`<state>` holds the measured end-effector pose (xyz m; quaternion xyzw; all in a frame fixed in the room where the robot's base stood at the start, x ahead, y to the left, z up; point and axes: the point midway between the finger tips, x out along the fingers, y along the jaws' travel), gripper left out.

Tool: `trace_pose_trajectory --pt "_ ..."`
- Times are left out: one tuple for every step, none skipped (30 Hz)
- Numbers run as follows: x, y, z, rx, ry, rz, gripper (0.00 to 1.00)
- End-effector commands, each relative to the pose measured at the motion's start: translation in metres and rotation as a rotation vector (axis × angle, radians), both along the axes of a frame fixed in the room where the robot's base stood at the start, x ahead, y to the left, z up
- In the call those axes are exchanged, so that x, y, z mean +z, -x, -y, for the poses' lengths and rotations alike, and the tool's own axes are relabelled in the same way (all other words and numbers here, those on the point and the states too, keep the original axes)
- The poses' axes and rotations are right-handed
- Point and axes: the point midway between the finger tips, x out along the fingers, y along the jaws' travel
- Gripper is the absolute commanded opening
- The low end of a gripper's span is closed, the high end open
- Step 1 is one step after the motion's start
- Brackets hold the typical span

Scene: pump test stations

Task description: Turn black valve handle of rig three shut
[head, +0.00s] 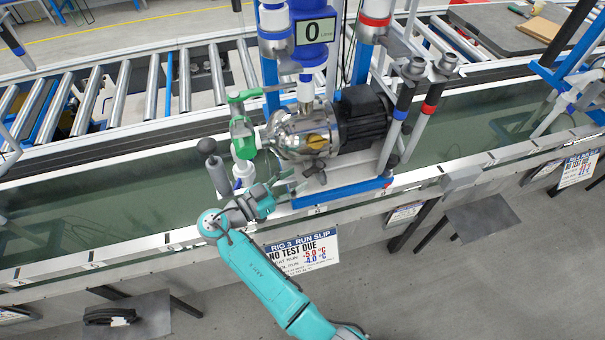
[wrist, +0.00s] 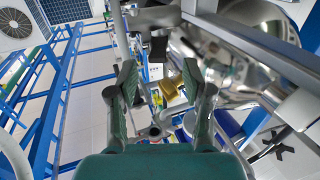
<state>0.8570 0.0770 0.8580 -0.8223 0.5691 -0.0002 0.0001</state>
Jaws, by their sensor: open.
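Rig three's pump (head: 300,130) is a shiny steel body with a black motor, above a sign reading "RIG 3 RUN SLIP". A small dark handle (head: 315,168) sits low at the pump's front. A dark grey grip (head: 207,147) stands upright left of the green valve (head: 241,130). I cannot tell for sure which is the black valve handle. My gripper (head: 284,192) is below and left of the pump, near its front. In the wrist view my gripper (wrist: 160,85) has its fingers apart, with a grey rod-like part (wrist: 155,131) showing between them; contact is unclear.
Two pipes with black sleeves, one banded blue (head: 400,113) and one red (head: 430,107), stand right of the motor. A blue rail (head: 345,192) runs along the pump's front. The run slip sign (head: 302,252) hangs below the bench edge. A roller conveyor (head: 140,90) lies behind.

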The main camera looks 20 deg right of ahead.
Motion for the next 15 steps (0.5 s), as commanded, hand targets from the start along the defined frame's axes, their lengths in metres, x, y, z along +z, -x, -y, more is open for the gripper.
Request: trace_pose_trajectory --pt "0.0 0.002 -0.008 0.004 0.0 0.0 0.5" --pt "0.0 0.004 -0.012 0.003 0.0 0.0 0.5" --pt "0.0 0.005 -0.016 0.002 0.0 0.0 0.5" --pt "0.0 0.006 -0.019 0.002 0.0 0.0 0.5" --pt "0.0 0.007 -0.022 0.003 0.0 0.0 0.5" --pt "0.0 0.009 -0.025 0.002 0.0 0.0 0.5" --pt "0.0 0.01 -0.027 0.001 0.0 -0.001 0.5" --pt "0.0 0.011 -0.029 0.001 0.0 -0.001 0.5" --pt "0.0 0.011 -0.031 0.0 0.0 -0.001 0.5" --pt "0.0 0.012 -0.032 0.0 0.0 -0.001 0.5" --pt "0.0 0.012 -0.033 0.0 0.0 -0.001 0.5" --pt "0.0 0.013 -0.034 0.0 0.0 -0.001 0.5" --pt "0.0 0.013 -0.034 0.0 0.0 -0.001 0.5" --pt "0.0 0.013 -0.034 0.0 0.0 0.0 0.5" --pt "0.0 0.013 -0.034 0.0 0.0 0.0 0.5"
